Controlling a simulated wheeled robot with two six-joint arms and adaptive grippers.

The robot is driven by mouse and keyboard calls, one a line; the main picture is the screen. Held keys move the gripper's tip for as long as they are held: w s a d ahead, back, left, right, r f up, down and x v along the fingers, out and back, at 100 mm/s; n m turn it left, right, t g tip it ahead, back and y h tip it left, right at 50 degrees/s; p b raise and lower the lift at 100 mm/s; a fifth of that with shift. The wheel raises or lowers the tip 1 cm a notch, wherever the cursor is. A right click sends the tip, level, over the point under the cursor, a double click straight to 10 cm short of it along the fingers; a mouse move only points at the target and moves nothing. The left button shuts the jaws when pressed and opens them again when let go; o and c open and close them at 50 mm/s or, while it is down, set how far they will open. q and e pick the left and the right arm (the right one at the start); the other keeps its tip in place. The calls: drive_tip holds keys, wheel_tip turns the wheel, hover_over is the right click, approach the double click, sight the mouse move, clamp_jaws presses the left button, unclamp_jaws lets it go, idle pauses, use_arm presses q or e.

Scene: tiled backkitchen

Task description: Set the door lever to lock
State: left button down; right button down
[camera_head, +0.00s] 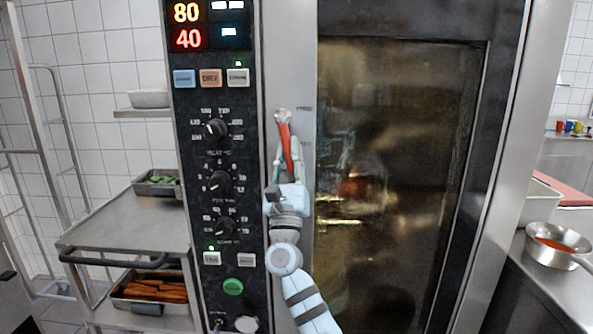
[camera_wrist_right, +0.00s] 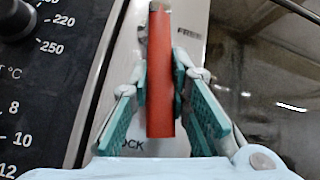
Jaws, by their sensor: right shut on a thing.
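The red door lever (camera_head: 285,142) is on the steel strip between the oven's control panel and its glass door. Its pivot is at the top and its handle points down, close to upright. My right gripper (camera_head: 288,158) reaches up from below and is shut on the lever. In the right wrist view the red handle (camera_wrist_right: 159,75) runs between the green-padded fingers of the right gripper (camera_wrist_right: 160,92). A partly hidden label ending in "OCK" shows beside the handle's lower end; another label, hard to read, is at the upper right. My left gripper is not in view.
The control panel (camera_head: 213,160) with knobs is close on the left. The dark glass door (camera_head: 400,180) is on the right. A steel trolley (camera_head: 125,225) with trays stands at left, and a counter with a steel pan (camera_head: 557,257) is at far right.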

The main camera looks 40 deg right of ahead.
drive_tip(key=m+g+h, duration=0.1)
drive_tip(key=m+g+h+b, duration=0.1)
drive_tip(key=a+m+g+h+b, duration=0.1)
drive_tip(key=m, duration=0.1)
drive_tip(key=shift+w, duration=0.3)
drive_tip(key=shift+w+a+r+m+g+h+b, duration=0.15)
drive_tip(key=shift+m+g+h+b, duration=0.3)
drive_tip(key=shift+m, duration=0.45)
drive_tip(key=shift+r+g, duration=0.1)
drive_tip(key=shift+g, duration=0.15)
drive_tip(key=c, duration=1.7)
unclamp_jaws()
drive_tip(key=shift+o, duration=1.1)
